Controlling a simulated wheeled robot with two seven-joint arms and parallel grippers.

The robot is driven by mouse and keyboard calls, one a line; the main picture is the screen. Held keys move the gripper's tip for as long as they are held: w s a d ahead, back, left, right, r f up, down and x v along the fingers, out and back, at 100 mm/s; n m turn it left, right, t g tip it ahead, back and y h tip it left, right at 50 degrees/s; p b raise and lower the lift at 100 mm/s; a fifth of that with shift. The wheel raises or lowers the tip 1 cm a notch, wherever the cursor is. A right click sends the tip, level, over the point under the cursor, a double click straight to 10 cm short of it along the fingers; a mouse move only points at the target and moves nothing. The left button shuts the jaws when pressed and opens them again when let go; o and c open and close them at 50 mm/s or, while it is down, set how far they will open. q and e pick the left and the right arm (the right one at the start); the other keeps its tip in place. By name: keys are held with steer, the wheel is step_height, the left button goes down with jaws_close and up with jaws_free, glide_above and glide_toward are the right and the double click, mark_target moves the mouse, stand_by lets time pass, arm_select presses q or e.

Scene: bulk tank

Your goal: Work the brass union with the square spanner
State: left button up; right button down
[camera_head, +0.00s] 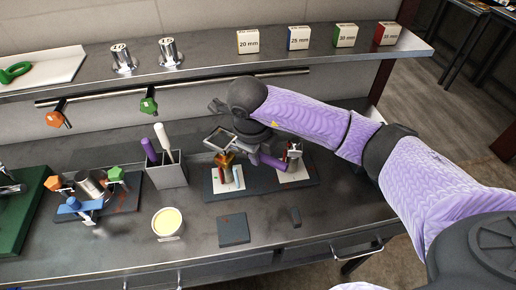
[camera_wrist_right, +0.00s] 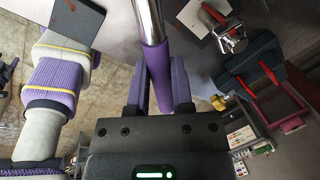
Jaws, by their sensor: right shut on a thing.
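The square spanner has a purple handle (camera_head: 275,161) and an open square head (camera_head: 220,138). My right gripper (camera_head: 262,152) is shut on the handle, which lies between its purple fingers (camera_wrist_right: 159,88) in the right wrist view, with the chrome shaft (camera_wrist_right: 149,20) leading out at the top. The square head is close to the top of the brass union (camera_head: 226,160), looking slightly above it; I cannot tell whether they touch. The union stands upright on a pale plate on the dark board. The middle of the shaft is hidden by my gripper.
A chrome fitting with a red handle (camera_head: 293,150) stands just right of the union. A grey holder (camera_head: 165,172) with two handles, a bowl of yellow stuff (camera_head: 167,223) and a dark square pad (camera_head: 234,229) are nearby. A shelf (camera_head: 215,62) and pipe run behind.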

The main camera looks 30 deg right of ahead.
steer(key=shift+f+b, duration=2.5)
steer(key=shift+f, duration=0.9)
steer(key=a+m+g+p, duration=0.2)
steer(key=a+m, duration=0.9)
steer(key=m, duration=0.2)
steer(key=shift+w+m+g, duration=0.3)
steer(key=shift+m, duration=0.1)
